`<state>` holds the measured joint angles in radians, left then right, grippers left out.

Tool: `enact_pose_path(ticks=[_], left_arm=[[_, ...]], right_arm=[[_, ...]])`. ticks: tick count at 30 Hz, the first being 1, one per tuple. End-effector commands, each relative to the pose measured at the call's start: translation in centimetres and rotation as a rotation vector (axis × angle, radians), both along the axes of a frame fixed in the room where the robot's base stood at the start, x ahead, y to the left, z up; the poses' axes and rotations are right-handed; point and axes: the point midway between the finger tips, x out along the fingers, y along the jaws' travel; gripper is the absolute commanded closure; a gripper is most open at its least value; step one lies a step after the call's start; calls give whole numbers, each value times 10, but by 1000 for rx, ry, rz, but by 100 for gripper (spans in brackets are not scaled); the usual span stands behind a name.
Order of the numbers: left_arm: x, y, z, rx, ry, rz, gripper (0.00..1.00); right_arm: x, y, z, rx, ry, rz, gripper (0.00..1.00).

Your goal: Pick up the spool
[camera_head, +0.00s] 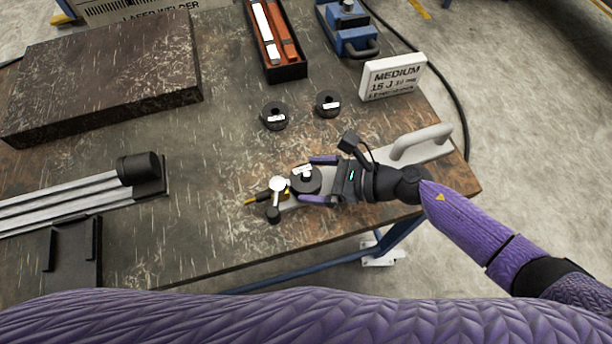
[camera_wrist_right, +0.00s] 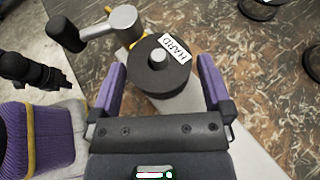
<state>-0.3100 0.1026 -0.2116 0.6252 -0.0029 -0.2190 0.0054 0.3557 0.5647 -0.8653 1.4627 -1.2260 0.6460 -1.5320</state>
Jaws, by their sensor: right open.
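A black spool (camera_head: 305,181) with a white label sits on a light grey arm-like fixture near the table's front edge. In the right wrist view the spool (camera_wrist_right: 158,75) shows its label reading HARD and a grey pin through its middle. My right gripper (camera_head: 310,180) is open, with its purple fingers on either side of the spool. In the wrist view a gap shows between each finger and the spool. Two more black spools lie farther back on the table, one on the left (camera_head: 275,116) and one on the right (camera_head: 328,103). My left gripper is not in view.
A grey metal knob (camera_head: 278,184) stands just left of the spool. A white MEDIUM sign (camera_head: 392,78) and a black tray with orange and white bars (camera_head: 276,45) stand farther back. A dark block (camera_head: 105,75) and a rail assembly (camera_head: 90,200) occupy the left side.

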Motion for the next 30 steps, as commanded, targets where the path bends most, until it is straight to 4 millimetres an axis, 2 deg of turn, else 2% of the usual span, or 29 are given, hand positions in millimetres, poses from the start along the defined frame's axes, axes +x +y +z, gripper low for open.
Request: enact_pose_path(ticks=[3,9,11,21,27,30], left_arm=[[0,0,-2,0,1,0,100],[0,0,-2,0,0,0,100],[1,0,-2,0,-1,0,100],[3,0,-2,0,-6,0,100],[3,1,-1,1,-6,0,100],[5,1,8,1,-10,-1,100]], right_arm=[[3,13,-6,1,1,1,0],[3,13,-6,0,1,0,0],[3,13,-6,0,1,0,11],[3,13,-6,0,2,-1,83],[3,13,-5,0,1,0,85],[8,10,9,0,-3,-3,85]])
